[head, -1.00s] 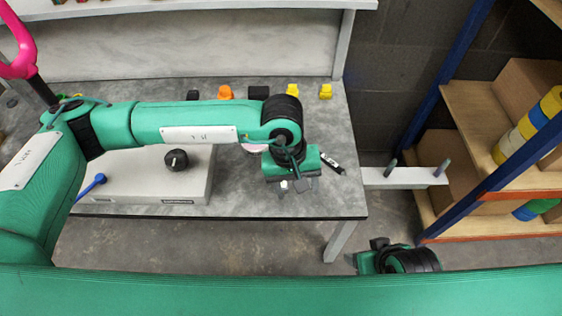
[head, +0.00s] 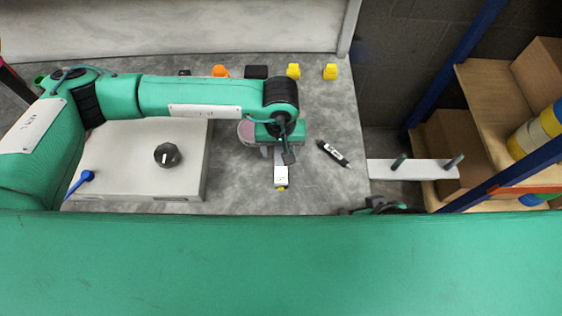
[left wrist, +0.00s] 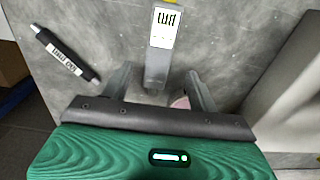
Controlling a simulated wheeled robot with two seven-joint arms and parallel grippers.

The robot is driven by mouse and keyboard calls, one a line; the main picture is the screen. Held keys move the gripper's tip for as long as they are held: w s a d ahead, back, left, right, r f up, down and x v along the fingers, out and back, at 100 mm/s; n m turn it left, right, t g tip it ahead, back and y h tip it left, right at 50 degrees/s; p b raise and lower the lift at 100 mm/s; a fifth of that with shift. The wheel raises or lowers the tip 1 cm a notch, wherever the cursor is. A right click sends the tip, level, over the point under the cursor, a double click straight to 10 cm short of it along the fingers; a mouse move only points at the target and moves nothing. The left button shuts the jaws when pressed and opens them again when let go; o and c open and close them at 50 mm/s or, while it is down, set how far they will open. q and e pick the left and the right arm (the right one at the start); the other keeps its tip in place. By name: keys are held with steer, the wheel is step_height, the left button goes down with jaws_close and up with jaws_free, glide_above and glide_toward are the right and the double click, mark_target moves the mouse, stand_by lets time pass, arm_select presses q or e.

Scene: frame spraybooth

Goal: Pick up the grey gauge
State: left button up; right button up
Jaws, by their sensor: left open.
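The grey gauge (head: 281,174) lies on the grey table, near its front edge, with a white display face and a yellow end. In the left wrist view the gauge (left wrist: 160,58) lies lengthwise, and its grey lower part reaches between my fingers. My left gripper (head: 278,154) is open above the table at the gauge's far end; its two fingers also show in the left wrist view (left wrist: 160,84), one on each side of the gauge, with gaps visible. Part of my right arm's end (head: 380,206) shows at the front edge, mostly hidden, its jaws unseen.
A black marker pen (head: 333,153) lies right of the gauge. A pinkish round thing (head: 246,131) is partly hidden by my left gripper. A pale box (head: 130,180) with a black knob (head: 167,155) stands left. Yellow, orange and black items line the back. Shelving (head: 490,95) is right.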

mark_target(281, 161)
arm_select(q)
step_height(281, 161, down, 6)
steer(key=shift+s+d+r, duration=0.1)
steer(key=shift+r, duration=0.05)
steer(key=c, duration=1.1)
steer(key=shift+c, duration=0.2)
steer(key=shift+r, duration=0.2)
